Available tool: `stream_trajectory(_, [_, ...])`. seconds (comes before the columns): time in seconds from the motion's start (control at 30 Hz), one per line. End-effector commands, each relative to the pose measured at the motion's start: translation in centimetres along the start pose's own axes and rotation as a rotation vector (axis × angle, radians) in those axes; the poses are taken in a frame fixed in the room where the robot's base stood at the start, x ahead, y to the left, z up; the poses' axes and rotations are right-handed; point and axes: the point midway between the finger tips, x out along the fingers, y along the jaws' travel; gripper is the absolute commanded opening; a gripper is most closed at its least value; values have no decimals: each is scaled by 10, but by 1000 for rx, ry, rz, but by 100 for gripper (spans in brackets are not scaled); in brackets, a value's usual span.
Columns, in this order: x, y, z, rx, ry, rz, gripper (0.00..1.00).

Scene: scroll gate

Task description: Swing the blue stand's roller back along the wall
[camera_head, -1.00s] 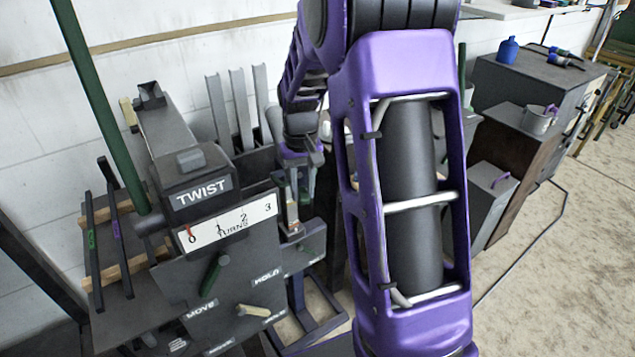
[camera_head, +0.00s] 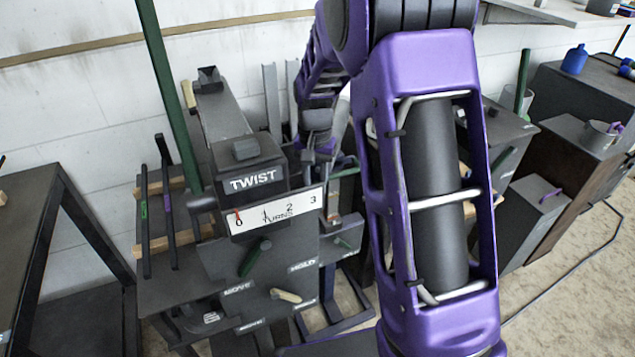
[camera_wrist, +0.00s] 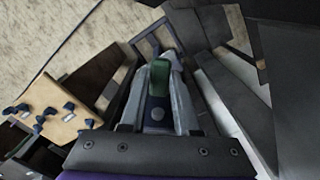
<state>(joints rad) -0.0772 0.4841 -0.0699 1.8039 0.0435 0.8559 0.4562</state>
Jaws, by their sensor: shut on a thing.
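My gripper (camera_head: 322,158) is behind the TWIST machine in the head view, partly hidden by my own arm. In the wrist view its two grey fingers (camera_wrist: 160,108) are shut on a green rounded handle (camera_wrist: 160,76). A dark bluish frame base (camera_head: 340,318) stands on the floor below the gripper, right of the machine. I cannot tell for sure that it is the blue stand. The roller cannot be made out clearly in either view; my arm and the machine hide much of that spot.
The TWIST machine (camera_head: 255,182), with a turns scale (camera_head: 275,210) and a tall green post (camera_head: 170,95), stands close on the left. A dark table (camera_head: 28,225) is at far left. The white wall (camera_head: 90,110) is behind.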

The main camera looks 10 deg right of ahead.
Motion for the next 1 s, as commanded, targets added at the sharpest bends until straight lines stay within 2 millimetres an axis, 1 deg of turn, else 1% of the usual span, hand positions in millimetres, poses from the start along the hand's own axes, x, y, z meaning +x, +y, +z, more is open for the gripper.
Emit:
stream_trajectory(0.13, [-1, 0, -1, -1, 3, -2, 0])
stream_trajectory(0.17, [-1, 0, -1, -2, 3, -2, 33])
stream_trajectory(0.3, [-1, 0, -1, -2, 3, -1, 59])
stream_trajectory(0.33, [-1, 0, -1, -2, 2, -1, 60])
stream_trajectory(0.57, [0, 0, 0, -1, 1, 0, 60])
stream_trajectory(0.67, [-4, 0, -1, -2, 2, -1, 60])
stream_trajectory(0.77, [-15, 0, -1, -2, 4, -2, 60])
stream_trajectory(0.87, [-34, 0, -1, -2, 6, -3, 60])
stream_trajectory(1.0, [-69, 0, -1, -2, 6, -2, 60])
